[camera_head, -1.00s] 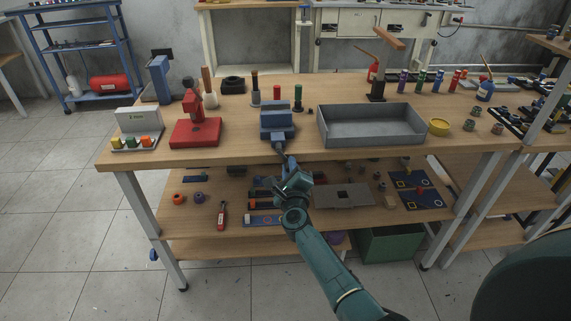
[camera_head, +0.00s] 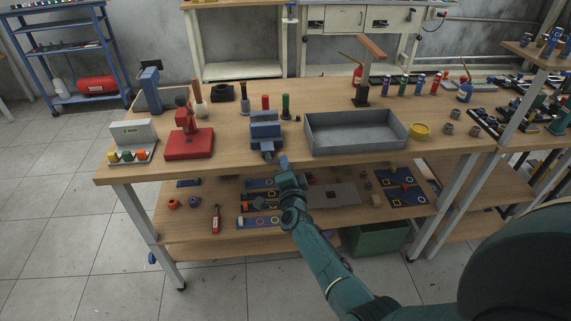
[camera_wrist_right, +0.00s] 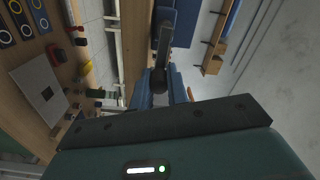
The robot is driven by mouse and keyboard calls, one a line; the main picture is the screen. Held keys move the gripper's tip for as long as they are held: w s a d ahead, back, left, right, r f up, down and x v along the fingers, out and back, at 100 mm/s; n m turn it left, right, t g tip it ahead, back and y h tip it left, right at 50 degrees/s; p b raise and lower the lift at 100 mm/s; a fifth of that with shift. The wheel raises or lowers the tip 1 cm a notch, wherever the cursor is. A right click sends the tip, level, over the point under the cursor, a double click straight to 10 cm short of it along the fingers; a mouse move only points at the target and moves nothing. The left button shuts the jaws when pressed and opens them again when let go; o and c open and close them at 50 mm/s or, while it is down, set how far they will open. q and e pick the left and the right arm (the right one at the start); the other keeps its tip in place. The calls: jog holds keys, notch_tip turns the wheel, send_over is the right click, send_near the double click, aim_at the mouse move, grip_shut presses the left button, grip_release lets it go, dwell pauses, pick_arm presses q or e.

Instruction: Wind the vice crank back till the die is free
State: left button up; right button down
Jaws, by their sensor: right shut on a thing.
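The blue vice (camera_head: 265,124) stands at the front edge of the wooden bench, left of the grey tray. Its dark crank arm (camera_wrist_right: 162,45) runs down the middle of the right wrist view to a dark rounded end between my fingers. My right gripper (camera_head: 284,162) is in front of the bench edge, just below the vice, and is shut on the crank handle. Its blue fingers also show in the right wrist view (camera_wrist_right: 160,90). I cannot make out the die in the vice jaws. My left gripper is not in view.
A grey tray (camera_head: 316,141) stands right of the vice, a red press (camera_head: 188,145) left of it. A green cylinder (camera_head: 286,106) and a red one stand behind. A lower shelf (camera_head: 335,214) with loose parts lies beneath the bench. The floor in front is free.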

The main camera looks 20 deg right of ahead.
jog(key=shift+a+r+n+p, duration=0.15)
jog(key=shift+r+n+p, duration=0.15)
jog(key=shift+r+n, duration=0.15)
jog(key=shift+r+n+p, duration=0.25)
jog(key=shift+n+p, duration=0.35)
jog(key=shift+n, duration=0.45)
jog(key=n, duration=0.1)
jog(key=r+n+p, duration=0.1)
jog(key=shift+a+n, duration=0.2)
jog(key=shift+n, duration=0.2)
jog(key=shift+w+a+r+n+p, duration=0.1)
jog(key=shift+a+r+n+p, duration=0.05)
jog(key=shift+n+p, duration=0.5)
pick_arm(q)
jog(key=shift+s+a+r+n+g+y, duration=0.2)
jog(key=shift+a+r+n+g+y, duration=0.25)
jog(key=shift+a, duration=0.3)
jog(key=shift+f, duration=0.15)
pick_arm(e)
jog(key=shift+n, duration=0.35)
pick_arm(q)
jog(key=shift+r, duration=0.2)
pick_arm(e)
jog(key=c, duration=1.4)
grip_release()
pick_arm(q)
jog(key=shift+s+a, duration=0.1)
